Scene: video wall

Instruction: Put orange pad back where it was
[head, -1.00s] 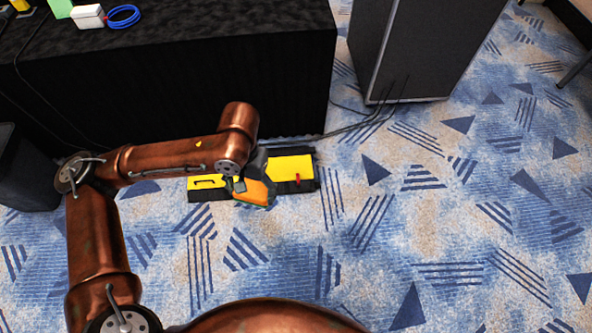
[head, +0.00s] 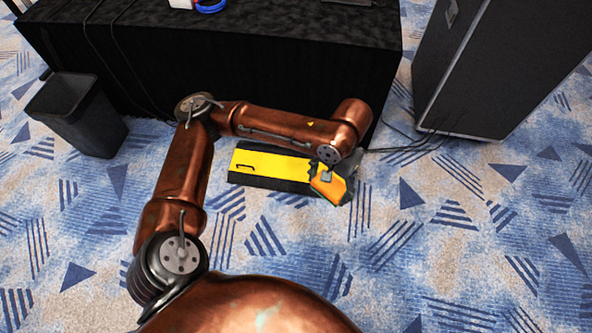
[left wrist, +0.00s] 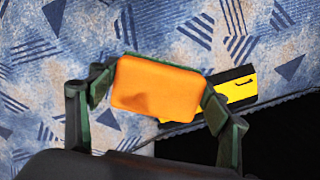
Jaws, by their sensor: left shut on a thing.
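The orange pad (head: 329,188) is a flat block held in my left gripper (head: 324,175), at the right end of the yellow-and-black cable ramp. In the left wrist view the orange pad (left wrist: 157,88) lies between the two dark green fingers of the left gripper (left wrist: 160,92), with a finger against each side. It shows above the patterned carpet; I cannot tell its exact height. My right gripper is not in view.
The yellow-and-black cable ramp (head: 265,165) lies on the carpet along the black-draped table (head: 200,60). A dark bin (head: 78,112) stands at the left, a tall black case (head: 480,70) at the right. Cables run on the floor near the case. The front carpet is clear.

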